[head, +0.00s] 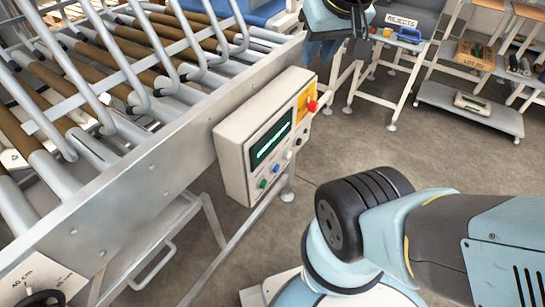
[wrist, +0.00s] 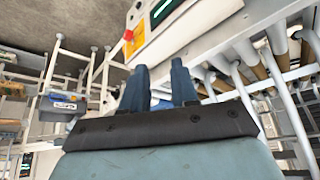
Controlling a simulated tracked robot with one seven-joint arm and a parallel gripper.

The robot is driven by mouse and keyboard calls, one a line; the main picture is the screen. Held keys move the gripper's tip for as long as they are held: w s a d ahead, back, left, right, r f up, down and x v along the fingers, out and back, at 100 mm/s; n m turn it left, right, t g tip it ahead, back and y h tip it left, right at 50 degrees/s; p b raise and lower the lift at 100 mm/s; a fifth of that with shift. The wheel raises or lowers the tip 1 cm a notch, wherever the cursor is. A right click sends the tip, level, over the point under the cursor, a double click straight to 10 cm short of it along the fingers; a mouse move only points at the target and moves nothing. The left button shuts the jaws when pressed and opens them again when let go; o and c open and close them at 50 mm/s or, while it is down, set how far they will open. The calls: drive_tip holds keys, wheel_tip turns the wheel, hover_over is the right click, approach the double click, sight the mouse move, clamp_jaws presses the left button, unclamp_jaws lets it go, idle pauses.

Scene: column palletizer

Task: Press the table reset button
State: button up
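A cream control box (head: 235,158) is fixed to the side of the roller conveyor in the head view. It carries a dark display (head: 271,141), a green button (head: 262,183), a blue button (head: 276,168) and paler or darker small controls beside them. Their labels are too small to read, so I cannot tell which is the table reset button. A red mushroom button (head: 312,106) sits on a yellow plate at its far end. In the wrist view, my gripper (wrist: 160,66) is open and empty, its dark blue fingers apart, with the box (wrist: 195,38) beyond, not touching.
The roller conveyor (head: 165,165) with its metal hoops fills the left of the head view. A small table with a "REJECTS" sign (head: 401,21) and a shelf cart (head: 470,108) stand at the back right. Grey floor (head: 345,145) is clear right of the box.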

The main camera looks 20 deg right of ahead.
clamp_jaws()
idle(1.2)
